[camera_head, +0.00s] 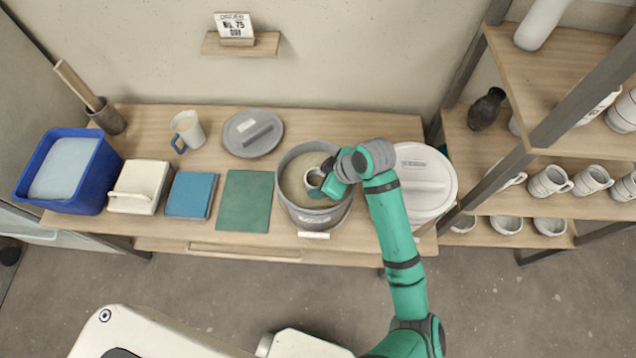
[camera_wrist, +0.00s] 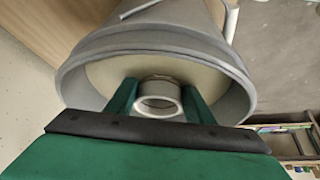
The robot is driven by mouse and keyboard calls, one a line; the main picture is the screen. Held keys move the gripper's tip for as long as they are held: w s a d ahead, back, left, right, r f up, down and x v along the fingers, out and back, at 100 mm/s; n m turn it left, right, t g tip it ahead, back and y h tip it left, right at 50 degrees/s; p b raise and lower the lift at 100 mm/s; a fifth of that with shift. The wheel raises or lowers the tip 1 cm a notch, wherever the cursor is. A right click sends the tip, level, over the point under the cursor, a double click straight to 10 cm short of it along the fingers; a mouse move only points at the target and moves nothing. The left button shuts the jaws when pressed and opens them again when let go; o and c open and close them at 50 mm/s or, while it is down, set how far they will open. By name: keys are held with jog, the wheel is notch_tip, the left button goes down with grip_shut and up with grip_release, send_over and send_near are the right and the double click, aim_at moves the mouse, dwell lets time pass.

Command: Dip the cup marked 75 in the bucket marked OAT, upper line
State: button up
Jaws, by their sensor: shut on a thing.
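A grey bucket (camera_head: 293,216) stands open on the bench with pale cream glaze (camera_head: 293,182) inside. Its front label is too small to read. My gripper (camera_head: 322,181) is over the bucket's mouth, shut on a light cup (camera_head: 313,179). In the wrist view the two green fingers of my gripper (camera_wrist: 159,100) hold the cup (camera_wrist: 158,105) from both sides, with the grey bucket rim (camera_wrist: 90,48) around it. I cannot tell whether the cup touches the glaze. The cup's number does not show. A card (camera_head: 236,25) reading No. 75 stands on a wall shelf.
A grey lid (camera_head: 253,132) lies left of the bucket, and a white-lidded bucket (camera_head: 425,182) stands right. A blue-handled mug (camera_head: 187,130), green mat (camera_head: 245,201), blue tile (camera_head: 190,195), white box (camera_head: 139,187) and blue tub (camera_head: 68,171) are on the left. Shelves (camera_head: 520,190) with cups stand right.

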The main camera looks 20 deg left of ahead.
jog(key=shift+r, duration=3.3)
notch_tip(320, 180, up, 8)
jog(key=shift+f, duration=0.2)
